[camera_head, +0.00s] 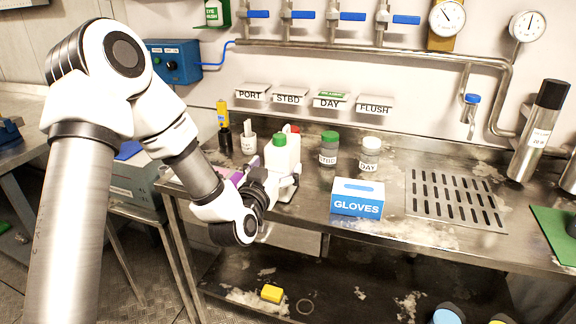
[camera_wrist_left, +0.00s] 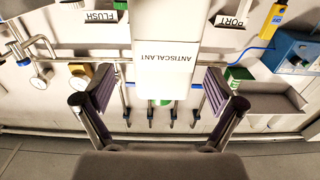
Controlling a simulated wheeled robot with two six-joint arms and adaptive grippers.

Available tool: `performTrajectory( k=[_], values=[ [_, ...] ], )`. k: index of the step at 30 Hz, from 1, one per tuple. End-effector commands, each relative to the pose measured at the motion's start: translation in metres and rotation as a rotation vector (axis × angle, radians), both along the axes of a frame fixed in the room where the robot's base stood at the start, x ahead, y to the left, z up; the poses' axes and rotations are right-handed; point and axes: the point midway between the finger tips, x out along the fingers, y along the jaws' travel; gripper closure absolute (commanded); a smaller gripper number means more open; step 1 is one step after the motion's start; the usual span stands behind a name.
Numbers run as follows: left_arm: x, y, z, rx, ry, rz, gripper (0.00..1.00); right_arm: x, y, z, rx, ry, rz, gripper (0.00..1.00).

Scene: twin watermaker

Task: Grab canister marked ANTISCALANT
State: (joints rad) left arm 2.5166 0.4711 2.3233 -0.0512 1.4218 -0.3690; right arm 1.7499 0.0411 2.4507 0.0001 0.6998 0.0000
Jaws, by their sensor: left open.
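The canister marked ANTISCALANT (camera_wrist_left: 162,62) is white with a green cap, and its label reads upside down in the left wrist view. In the head view a white canister (camera_head: 282,158) with a green cap stands upright on the steel counter, its lower part partly hidden by my left gripper (camera_head: 266,181). My left gripper also shows in the left wrist view (camera_wrist_left: 160,88), with its two purple-padded fingers open wide. The canister shows between and beyond the fingers; I see no contact. My right gripper is not in view.
A red-capped container (camera_head: 295,130) stands close behind the canister. A small white bottle (camera_head: 248,141) stands to the left. A slotted drain plate (camera_head: 455,198) lies farther right.

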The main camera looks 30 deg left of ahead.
Motion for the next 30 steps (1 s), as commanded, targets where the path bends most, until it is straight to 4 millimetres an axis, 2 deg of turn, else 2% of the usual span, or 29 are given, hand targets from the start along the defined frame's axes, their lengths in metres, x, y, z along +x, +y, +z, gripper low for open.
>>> performTrajectory(
  k=[10,17,18,20,21,25,26,30],
  values=[
    [0.053,0.014,-0.004,0.001,0.005,-0.002,0.06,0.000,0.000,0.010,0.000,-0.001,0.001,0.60],
    [0.058,0.015,-0.005,-0.002,0.007,-0.003,0.06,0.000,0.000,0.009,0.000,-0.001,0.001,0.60],
    [0.057,0.015,-0.006,-0.002,0.007,-0.003,0.13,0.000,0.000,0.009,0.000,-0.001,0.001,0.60],
    [0.057,0.015,-0.006,-0.002,0.007,-0.003,0.35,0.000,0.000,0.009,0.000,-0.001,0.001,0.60],
    [0.057,0.015,-0.006,-0.002,0.007,-0.003,0.49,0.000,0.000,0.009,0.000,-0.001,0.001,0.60],
    [0.057,0.015,-0.006,-0.002,0.008,-0.003,0.95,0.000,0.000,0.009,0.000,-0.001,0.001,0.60],
    [0.057,0.015,-0.006,-0.002,0.008,-0.003,0.98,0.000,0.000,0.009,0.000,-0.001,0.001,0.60],
    [0.058,0.015,-0.004,-0.001,0.003,-0.003,0.99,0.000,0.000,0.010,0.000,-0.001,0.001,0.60]
  ],
)
